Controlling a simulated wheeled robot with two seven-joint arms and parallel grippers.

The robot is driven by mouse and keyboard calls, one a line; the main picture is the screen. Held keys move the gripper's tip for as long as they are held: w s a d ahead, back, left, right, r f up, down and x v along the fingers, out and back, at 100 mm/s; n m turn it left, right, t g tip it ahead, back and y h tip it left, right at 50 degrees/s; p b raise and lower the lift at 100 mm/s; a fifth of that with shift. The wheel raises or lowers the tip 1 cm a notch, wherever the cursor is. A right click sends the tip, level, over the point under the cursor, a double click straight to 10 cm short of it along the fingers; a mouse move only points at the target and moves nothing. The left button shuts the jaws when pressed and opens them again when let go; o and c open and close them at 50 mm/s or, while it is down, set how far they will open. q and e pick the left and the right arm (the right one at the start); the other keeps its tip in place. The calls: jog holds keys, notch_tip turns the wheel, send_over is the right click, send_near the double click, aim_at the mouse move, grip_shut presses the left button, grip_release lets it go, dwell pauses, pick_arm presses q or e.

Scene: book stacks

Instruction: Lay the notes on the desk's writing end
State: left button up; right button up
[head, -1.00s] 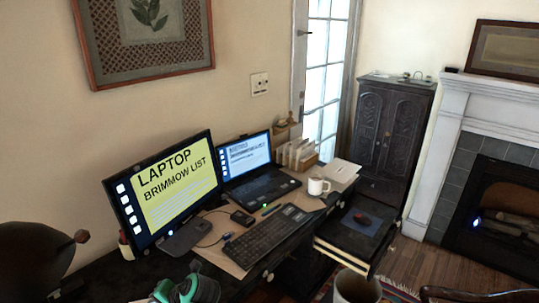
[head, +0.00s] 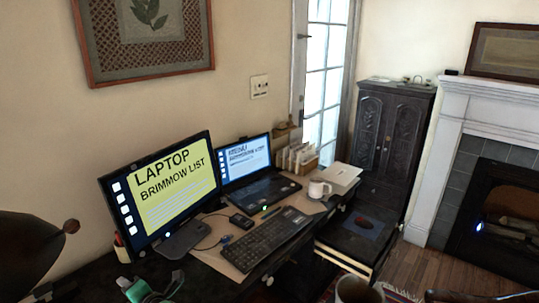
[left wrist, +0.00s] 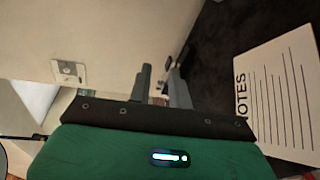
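The notes, a white lined sheet headed NOTES (left wrist: 275,88), lie flat on a dark surface (left wrist: 222,50) at the right of the left wrist view. I cannot make the sheet out in the head view. My left gripper (left wrist: 162,85), with a green body and grey fingers, has a gap between its fingers and nothing in it. The sheet is to the right of the fingers, apart from them. The gripper also shows at the bottom left of the head view (head: 152,284), partly cut off, near the desk's dark near end. My right gripper is not in view.
The desk holds a monitor (head: 165,197), a laptop (head: 258,190), a keyboard (head: 265,243), a white mug (head: 319,188) and a letter rack (head: 298,157). A dark round lamp-like object (head: 25,250) stands at left. A pulled-out shelf (head: 350,238) carries a mouse (head: 363,222).

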pick_arm(q)
jog(key=s+d+r+m+t+h, duration=0.2)
jog(key=d+r+m+t+h, duration=1)
jog(key=m, duration=0.5)
jog(key=s+d+f+m+g+h, duration=0.8)
jog(key=s+d+f+m, duration=0.3)
jog(key=f+m, duration=0.25)
jog(key=s+a+f+m+g+y, duration=0.1)
jog(key=s+a+f+g+y, duration=0.3)
jog(key=s, duration=0.5)
jog(key=s+a+f+m+g+y, duration=0.15)
jog(key=s+a+f+g, duration=0.3)
jog(key=s, duration=0.45)
notch_tip(320, 180, down, 30)
jog(key=g, duration=0.2)
jog(key=s+a+f+g+y, duration=0.1)
jog(key=s+a+f, duration=0.2)
jog(key=s+f, duration=1.6)
jog(key=shift+s+a+f, duration=0.2)
jog(key=shift+s+f, duration=0.15)
jog(key=shift+f, duration=0.25)
